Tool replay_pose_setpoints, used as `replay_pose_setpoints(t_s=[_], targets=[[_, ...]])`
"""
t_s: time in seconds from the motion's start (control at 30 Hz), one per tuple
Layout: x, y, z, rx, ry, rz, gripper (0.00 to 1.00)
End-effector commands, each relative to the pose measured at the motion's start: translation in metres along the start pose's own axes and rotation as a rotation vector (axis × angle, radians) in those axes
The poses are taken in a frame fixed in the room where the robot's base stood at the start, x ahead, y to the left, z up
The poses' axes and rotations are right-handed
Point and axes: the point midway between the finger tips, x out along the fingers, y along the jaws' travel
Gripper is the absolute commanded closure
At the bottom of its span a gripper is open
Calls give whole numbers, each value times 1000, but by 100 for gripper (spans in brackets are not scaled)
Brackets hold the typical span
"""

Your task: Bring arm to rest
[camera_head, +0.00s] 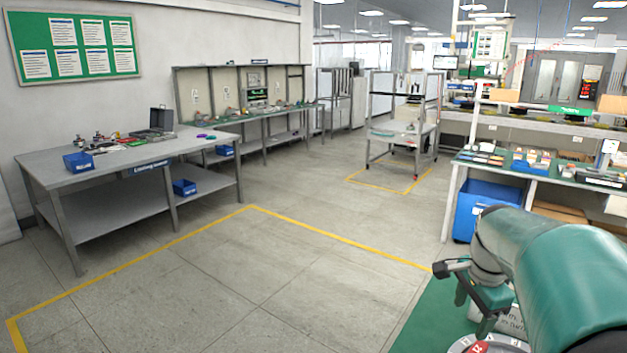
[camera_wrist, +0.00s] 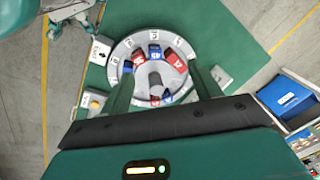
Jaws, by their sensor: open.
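In the wrist view my gripper (camera_wrist: 162,78) is open, its two dark green fingers spread apart with nothing held between them. I cannot tell the gap between fingertips and fixture. In the head view my green arm reaches in from the right, with the gripper (camera_head: 476,308) pointing down above the partly visible fixture (camera_head: 500,347) at the bottom edge.
A green mat (camera_head: 425,318) lies under the fixture. A grey workbench (camera_head: 45,168) with tools and blue bins stands left. A right bench (camera_head: 452,200) has a blue bin (camera_head: 487,195) below; the bin also shows in the wrist view (camera_wrist: 287,97). The middle floor is clear.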

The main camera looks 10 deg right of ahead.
Motion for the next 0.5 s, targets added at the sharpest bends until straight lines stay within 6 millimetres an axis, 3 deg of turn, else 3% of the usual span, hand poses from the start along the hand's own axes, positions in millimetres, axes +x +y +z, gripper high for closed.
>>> replay_pose_setpoints(t_s=[0.03, 0.2, 0.5], targets=[[-11, 2, 28, -121, 7, -30, 37], [-34, 20, 105, -526, 37, -114, 37], [-49, 81, 212, -1225, 133, -265, 37]])
